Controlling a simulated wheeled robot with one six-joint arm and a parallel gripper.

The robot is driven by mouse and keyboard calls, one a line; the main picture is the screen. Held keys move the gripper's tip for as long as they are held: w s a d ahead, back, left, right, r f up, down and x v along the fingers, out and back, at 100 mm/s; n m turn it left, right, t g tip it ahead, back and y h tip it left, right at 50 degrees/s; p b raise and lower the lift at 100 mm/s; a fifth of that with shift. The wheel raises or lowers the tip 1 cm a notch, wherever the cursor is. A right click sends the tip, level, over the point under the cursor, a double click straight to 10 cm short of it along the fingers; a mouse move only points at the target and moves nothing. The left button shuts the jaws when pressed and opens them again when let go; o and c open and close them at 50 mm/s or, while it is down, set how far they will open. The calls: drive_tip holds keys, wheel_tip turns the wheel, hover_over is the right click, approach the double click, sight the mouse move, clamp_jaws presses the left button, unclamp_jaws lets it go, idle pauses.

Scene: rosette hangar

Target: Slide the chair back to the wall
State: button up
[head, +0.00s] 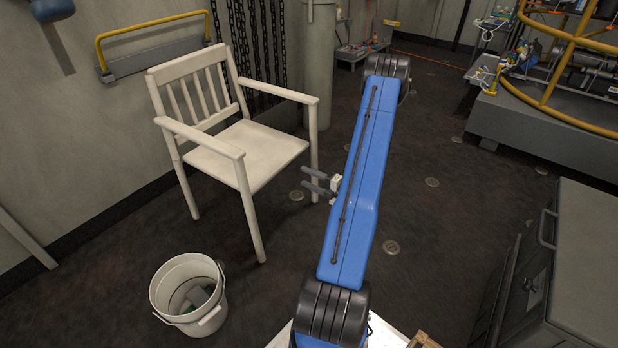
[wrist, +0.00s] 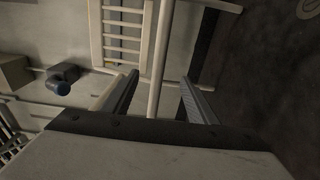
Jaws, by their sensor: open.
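The white chair (head: 248,150) stands upright on the dark floor with its slatted backrest towards the wall (head: 90,120). A gap of floor shows between its legs and the wall base. My gripper (head: 318,182) is at the chair's right, beside its front right leg, partly hidden behind my blue arm. In the wrist view my gripper (wrist: 155,98) has its two fingers spread apart. A pale bar of the chair (wrist: 158,70) shows between the fingers in that picture; I cannot tell whether it lies between them in depth. The backrest shows beyond.
A white bucket (head: 188,296) stands on the floor in front of the chair. A yellow rail (head: 150,27) is on the wall behind it. A grey cabinet (head: 570,265) is at the right. A pale pipe (head: 319,65) stands behind the chair. Open floor lies right of the chair.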

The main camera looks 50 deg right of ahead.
sight(284, 167)
drive_tip(key=shift+w+a, duration=0.35)
drive_tip(key=shift+w, duration=1.85)
drive_tip(key=shift+w+a, duration=0.35)
drive_tip(key=shift+w, duration=1.85)
drive_tip(key=shift+w+a, duration=0.35)
drive_tip(key=shift+w, duration=1.85)
clamp_jaws()
